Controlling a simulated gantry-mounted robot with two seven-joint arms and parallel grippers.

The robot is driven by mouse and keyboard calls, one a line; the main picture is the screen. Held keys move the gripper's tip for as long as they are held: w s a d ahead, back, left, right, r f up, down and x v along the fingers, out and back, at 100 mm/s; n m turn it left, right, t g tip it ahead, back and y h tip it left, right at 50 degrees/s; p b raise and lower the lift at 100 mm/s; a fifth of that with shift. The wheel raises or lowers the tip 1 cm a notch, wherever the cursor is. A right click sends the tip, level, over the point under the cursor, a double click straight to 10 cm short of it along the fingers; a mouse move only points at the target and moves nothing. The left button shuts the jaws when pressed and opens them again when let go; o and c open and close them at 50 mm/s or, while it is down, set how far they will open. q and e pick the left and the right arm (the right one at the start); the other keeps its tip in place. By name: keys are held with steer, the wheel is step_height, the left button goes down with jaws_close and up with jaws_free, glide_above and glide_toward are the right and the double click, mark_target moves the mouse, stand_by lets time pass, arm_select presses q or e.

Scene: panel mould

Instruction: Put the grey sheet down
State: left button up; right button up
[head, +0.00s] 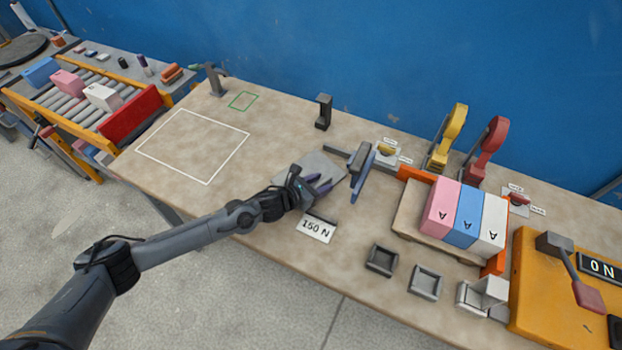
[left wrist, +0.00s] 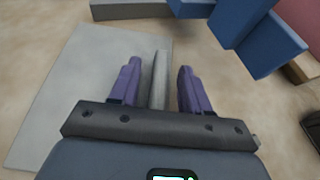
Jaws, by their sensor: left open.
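The grey sheet (head: 316,162) lies flat on the bench in the middle of the head view, to the right of the white outline. In the left wrist view the sheet (left wrist: 72,90) fills the left and middle, with an upright grey ridge (left wrist: 160,78) standing between my fingers. My left gripper (head: 318,187) is over the near part of the sheet. Its purple fingers (left wrist: 159,70) are open, one on each side of the ridge, with gaps visible. The gripper hides part of the sheet. My right gripper is not in view.
A blue-handled clamp (head: 362,172) stands just right of the sheet. A 150 N card (head: 316,229) lies in front. Pink, blue and white blocks (head: 466,218) stand further right. The area inside the white outline (head: 208,183) is bare.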

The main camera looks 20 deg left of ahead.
arm_select(q)
steer(key=shift+w+d+f, duration=0.2)
steer(key=shift+w+f, duration=0.05)
steer(key=shift+w, duration=0.2)
steer(key=shift+c, duration=0.5)
jaws_close()
steer(key=shift+r, duration=0.2)
